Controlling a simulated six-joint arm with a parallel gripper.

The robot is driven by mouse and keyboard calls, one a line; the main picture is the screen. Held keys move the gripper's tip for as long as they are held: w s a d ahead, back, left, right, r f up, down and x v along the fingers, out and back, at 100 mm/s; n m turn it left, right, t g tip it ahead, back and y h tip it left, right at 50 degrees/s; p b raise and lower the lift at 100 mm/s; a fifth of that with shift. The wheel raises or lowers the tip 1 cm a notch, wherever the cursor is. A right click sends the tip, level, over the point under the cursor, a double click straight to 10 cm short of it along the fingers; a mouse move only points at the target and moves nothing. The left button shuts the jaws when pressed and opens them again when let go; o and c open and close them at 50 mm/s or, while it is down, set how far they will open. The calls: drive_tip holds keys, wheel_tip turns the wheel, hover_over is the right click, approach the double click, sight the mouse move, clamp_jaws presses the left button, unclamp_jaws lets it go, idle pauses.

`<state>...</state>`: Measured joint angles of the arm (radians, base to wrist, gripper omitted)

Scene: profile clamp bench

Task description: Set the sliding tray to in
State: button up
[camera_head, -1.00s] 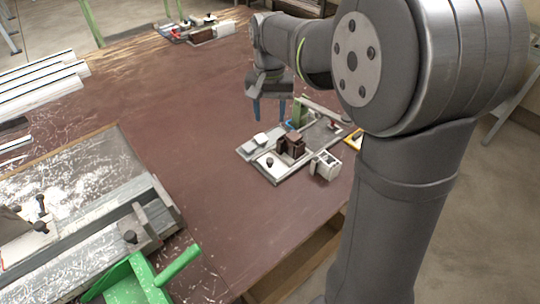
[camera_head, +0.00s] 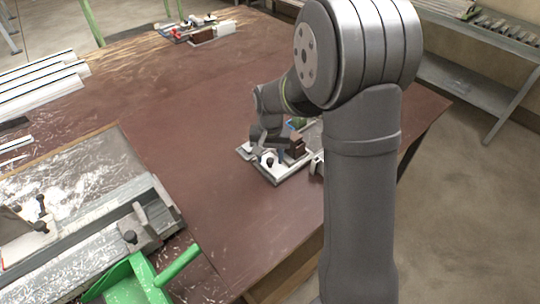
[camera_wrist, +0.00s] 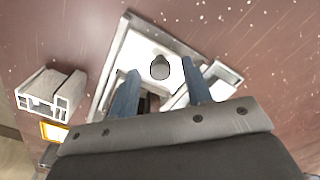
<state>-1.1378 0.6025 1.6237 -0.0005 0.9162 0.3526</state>
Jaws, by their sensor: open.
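The sliding tray appears to be the white plate (camera_wrist: 140,46) with a dark round knob (camera_wrist: 159,68), in the wrist view. In the head view the knob (camera_head: 270,162) shows near the front left of the small fixture (camera_head: 283,177). My gripper (camera_wrist: 160,66) is open, with its two blue fingers on either side of the knob in the picture. I cannot tell whether they touch it or how high above it they are. In the head view my gripper (camera_head: 268,145) is low over the fixture and, with my arm, hides much of it.
In the wrist view a pale profile block (camera_wrist: 42,94) and a yellow-framed part (camera_wrist: 53,132) lie left of the fixture. A brown block (camera_head: 297,146) stands on the fixture. A large metal clamp bed (camera_head: 85,205) with a green handle (camera_head: 178,264) is at left. Bare brown tabletop lies between.

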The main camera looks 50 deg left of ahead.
clamp_jaws()
drive_tip(key=w, duration=1.3)
drive_tip(key=shift+w, duration=0.25)
drive_tip(key=shift+c, duration=0.3)
unclamp_jaws()
drive_tip(key=shift+w, duration=0.15)
drive_tip(key=shift+o, duration=0.3)
wheel_tip(320, 180, up, 17)
drive_tip(key=shift+r, duration=0.2)
drive_tip(key=shift+f, duration=0.15)
